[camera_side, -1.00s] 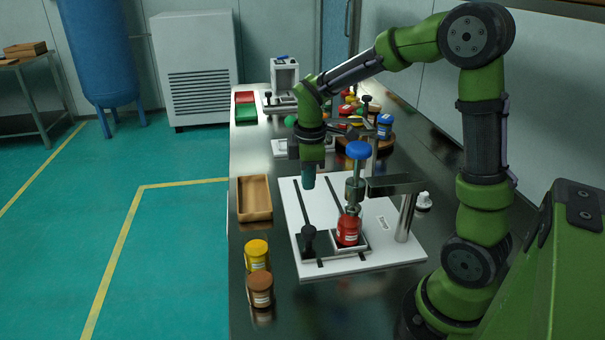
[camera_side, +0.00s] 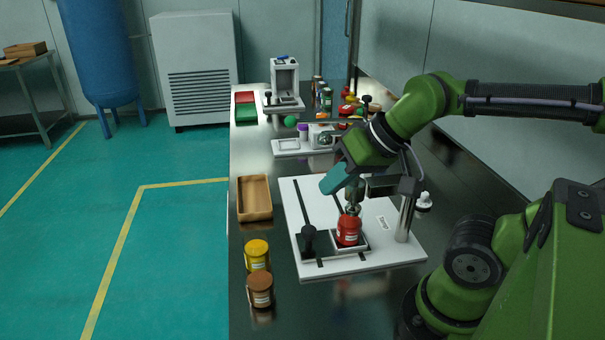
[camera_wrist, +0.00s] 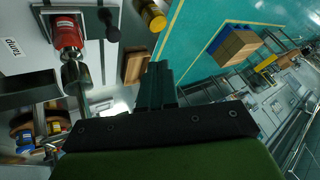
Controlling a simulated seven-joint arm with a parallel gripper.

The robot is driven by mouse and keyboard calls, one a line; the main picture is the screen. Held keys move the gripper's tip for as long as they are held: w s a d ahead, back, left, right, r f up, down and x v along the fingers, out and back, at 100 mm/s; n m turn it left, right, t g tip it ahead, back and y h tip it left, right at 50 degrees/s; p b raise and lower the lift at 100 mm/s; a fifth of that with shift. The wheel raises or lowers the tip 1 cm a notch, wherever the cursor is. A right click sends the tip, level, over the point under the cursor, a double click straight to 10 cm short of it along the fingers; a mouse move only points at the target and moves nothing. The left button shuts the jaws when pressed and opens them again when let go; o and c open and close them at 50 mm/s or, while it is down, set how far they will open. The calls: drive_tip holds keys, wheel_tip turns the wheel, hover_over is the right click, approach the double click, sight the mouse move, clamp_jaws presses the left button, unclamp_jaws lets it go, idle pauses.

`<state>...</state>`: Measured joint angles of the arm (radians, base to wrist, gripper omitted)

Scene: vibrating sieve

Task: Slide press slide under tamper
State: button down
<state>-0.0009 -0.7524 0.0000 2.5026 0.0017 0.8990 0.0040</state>
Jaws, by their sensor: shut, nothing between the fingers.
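The press slide (camera_side: 318,250) is a dark plate on the white press board (camera_side: 375,255), with a black knob (camera_side: 308,236) at its left end. A red jar (camera_side: 348,231) stands upright in the slide's square holder, in line below the metal tamper (camera_side: 353,200); I cannot tell if they touch. The tamper's blue knob is hidden behind my arm. My gripper (camera_side: 335,179) is shut and empty, tilted, above the board left of the tamper. In the wrist view its fingers (camera_wrist: 160,85) are together, apart from the jar (camera_wrist: 67,35) and the black knob (camera_wrist: 108,23).
A metal post (camera_side: 405,210) holds the tamper arm at the right. A wooden tray (camera_side: 254,198), yellow jar (camera_side: 257,255) and brown jar (camera_side: 260,290) stand left of the board. A white sieve unit (camera_side: 290,147) and several jars stand behind. The board's left part is open.

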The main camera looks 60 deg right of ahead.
drive_tip(key=c, duration=1.8)
unclamp_jaws()
drive_tip(key=shift+c, duration=0.2)
drive_tip(key=shift+o, duration=2.2)
drive_tip(key=shift+w+d+f, duration=0.1)
drive_tip(key=shift+w+f, duration=0.15)
drive_tip(key=shift+f, duration=0.15)
drive_tip(key=o, duration=0.7)
drive_tip(key=w+g, duration=0.1)
drive_tip(key=w+d+g, duration=0.1)
drive_tip(key=w, duration=0.1)
drive_tip(key=w+d+f+g, duration=0.1)
drive_tip(key=shift+w+n+h, duration=0.2)
drive_tip(key=shift+n+h, duration=0.1)
drive_tip(key=shift+h, duration=0.1)
drive_tip(key=n+g+h, duration=0.1)
drive_tip(key=n+g, duration=0.3)
hover_over(309, 230)
wheel_tip(309, 230, down, 17)
drive_tip(key=shift+w+d+r, duration=0.1)
drive_tip(key=shift+c, duration=0.3)
clamp_jaws()
